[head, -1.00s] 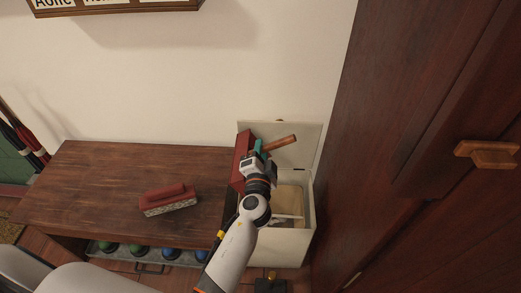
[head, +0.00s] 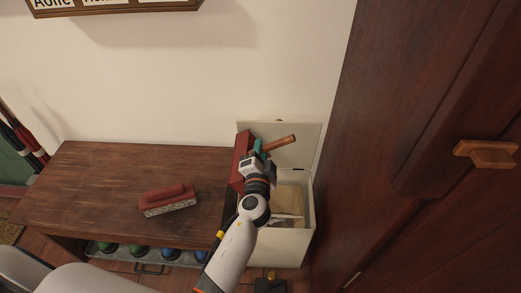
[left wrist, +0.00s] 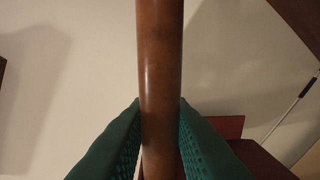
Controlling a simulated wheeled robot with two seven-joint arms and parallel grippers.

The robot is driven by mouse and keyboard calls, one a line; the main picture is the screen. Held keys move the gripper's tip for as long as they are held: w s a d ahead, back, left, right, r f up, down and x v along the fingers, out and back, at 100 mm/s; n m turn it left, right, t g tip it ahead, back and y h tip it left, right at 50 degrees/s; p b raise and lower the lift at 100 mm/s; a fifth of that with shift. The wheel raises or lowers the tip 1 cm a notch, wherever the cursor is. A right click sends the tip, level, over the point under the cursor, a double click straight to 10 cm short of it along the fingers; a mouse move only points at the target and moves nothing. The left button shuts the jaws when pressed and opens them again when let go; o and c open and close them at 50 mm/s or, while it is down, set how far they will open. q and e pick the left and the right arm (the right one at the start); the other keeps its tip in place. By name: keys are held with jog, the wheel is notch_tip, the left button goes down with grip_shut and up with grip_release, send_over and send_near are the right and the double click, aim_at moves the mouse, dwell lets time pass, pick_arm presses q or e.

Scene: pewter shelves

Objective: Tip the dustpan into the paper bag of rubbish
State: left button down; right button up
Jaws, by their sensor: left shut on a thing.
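My left gripper (head: 257,152) is shut on the wooden handle of the dustpan (head: 241,158). The dustpan's red pan is tipped up on its side, left of the gripper, and the handle sticks out to the right. In the left wrist view, the brown handle (left wrist: 161,70) runs upright between the green finger pads. The gripper is above the back of an open white bin. A tan paper bag (head: 291,197) shows inside the bin, with pale bits low in it; my arm hides its left part. My right gripper is not in view.
A dark wooden bench (head: 105,185) stands left of the bin, with a red brush (head: 168,198) on it. The bin's raised lid (head: 300,147) is behind the gripper. A tall dark wooden door (head: 420,150) stands close on the right.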

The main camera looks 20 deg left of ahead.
aim_at(243, 152)
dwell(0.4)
pick_arm(q)
jog(key=a+n, duration=0.3)
jog(key=s+a+n+b, duration=0.1)
jog(key=a+n, duration=0.1)
jog(key=shift+f, duration=0.25)
jog(key=a+n, duration=0.1)
jog(key=n, duration=0.1)
jog(key=s+a+r+n, duration=0.1)
jog(key=a+n, duration=0.1)
jog(key=s+a+n, duration=0.1)
jog(key=a+n, duration=0.1)
jog(key=shift+a+r+n+b, duration=0.15)
jog(key=shift+r+n+b, duration=0.15)
jog(key=shift+r+b, duration=0.1)
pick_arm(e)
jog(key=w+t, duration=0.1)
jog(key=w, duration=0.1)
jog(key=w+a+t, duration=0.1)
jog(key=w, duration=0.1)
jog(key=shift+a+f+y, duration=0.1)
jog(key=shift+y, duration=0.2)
